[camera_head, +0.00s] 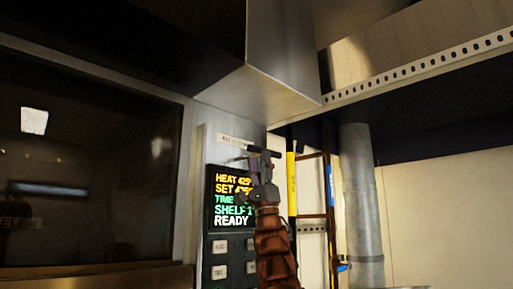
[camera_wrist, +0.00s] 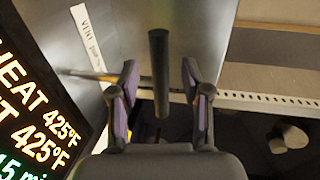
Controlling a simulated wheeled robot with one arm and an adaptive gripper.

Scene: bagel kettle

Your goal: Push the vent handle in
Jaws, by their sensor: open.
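The vent handle (camera_wrist: 159,72) is a dark round bar on a thin metal rod (camera_wrist: 90,75). The rod comes out of the grey panel beside a white label starting with "VENT" (camera_wrist: 88,35). In the head view the dark handle (camera_head: 263,150) shows just above my gripper (camera_head: 257,163), partly mixed with its fingers. In the wrist view my gripper (camera_wrist: 160,92) is open, with one finger on each side of the bar in the picture. Gaps show between bar and fingers. I cannot tell the depth between them or whether anything touches.
A lit display (camera_head: 232,197) reads "READY" above several buttons (camera_head: 220,247), close left of my arm. A dark oven window (camera_head: 85,170) fills the left. A metal hood (camera_head: 270,75) hangs above. A yellow pole (camera_head: 291,185) and a grey pipe (camera_head: 359,205) stand at right.

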